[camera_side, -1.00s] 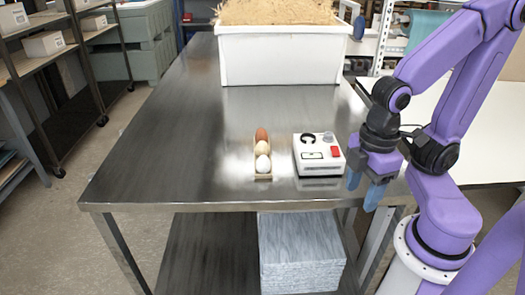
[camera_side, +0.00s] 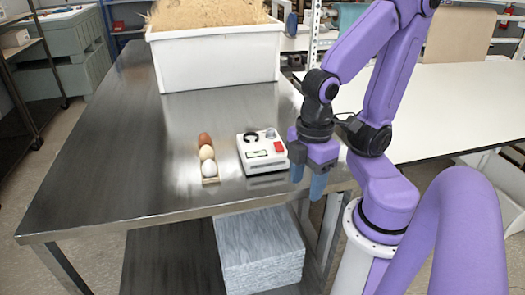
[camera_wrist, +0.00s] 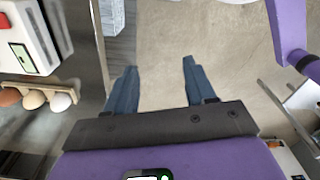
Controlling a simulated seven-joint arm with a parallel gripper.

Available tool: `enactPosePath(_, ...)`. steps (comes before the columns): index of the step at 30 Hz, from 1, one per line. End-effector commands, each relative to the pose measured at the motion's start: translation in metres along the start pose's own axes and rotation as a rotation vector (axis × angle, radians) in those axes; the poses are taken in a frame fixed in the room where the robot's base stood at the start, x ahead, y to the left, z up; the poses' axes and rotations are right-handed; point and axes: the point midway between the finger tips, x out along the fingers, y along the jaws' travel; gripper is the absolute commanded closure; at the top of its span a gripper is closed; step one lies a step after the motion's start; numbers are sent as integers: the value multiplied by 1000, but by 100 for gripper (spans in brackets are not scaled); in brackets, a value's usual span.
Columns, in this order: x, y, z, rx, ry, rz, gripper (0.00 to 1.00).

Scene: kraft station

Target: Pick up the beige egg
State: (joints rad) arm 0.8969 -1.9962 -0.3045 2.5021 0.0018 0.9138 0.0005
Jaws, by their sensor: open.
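The beige egg (camera_side: 206,152) sits in a small tan holder (camera_side: 211,181) on the metal table, between a brown egg (camera_side: 204,139) behind and a white egg (camera_side: 208,169) in front. In the wrist view the beige egg (camera_wrist: 34,99) is at the left edge, in the middle of the row. My gripper (camera_side: 307,180) is to the right of the eggs, beyond the control box, near the table's right edge. Its blue fingers point down. The wrist view shows my gripper (camera_wrist: 159,66) open, with nothing between the fingers.
A white control box (camera_side: 262,152) with a red button stands between the eggs and my gripper. A large white bin (camera_side: 215,62) of tan material stands at the back of the table. The table left of the eggs is clear. A grey stack (camera_side: 260,250) sits on the lower shelf.

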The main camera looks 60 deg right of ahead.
Motion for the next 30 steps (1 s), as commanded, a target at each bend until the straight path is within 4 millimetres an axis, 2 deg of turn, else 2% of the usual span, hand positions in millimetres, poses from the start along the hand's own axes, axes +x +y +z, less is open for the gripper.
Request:
enactPosePath(3, 0, 0, 0, 0, 0, 0, 45)
enactPosePath(5, 0, 0, 0, 0, 0, 0, 29)
enactPosePath(6, 0, 0, 0, 0, 0, 0, 25)
enactPosePath(14, 0, 0, 0, 4, 0, 0, 25)
enactPosePath(17, -2, 5, -6, 51, 0, 1, 25)
enactPosePath(23, -14, 35, -38, 349, -3, 5, 25)
enactPosePath(30, -32, 91, -79, 825, -7, 11, 25)
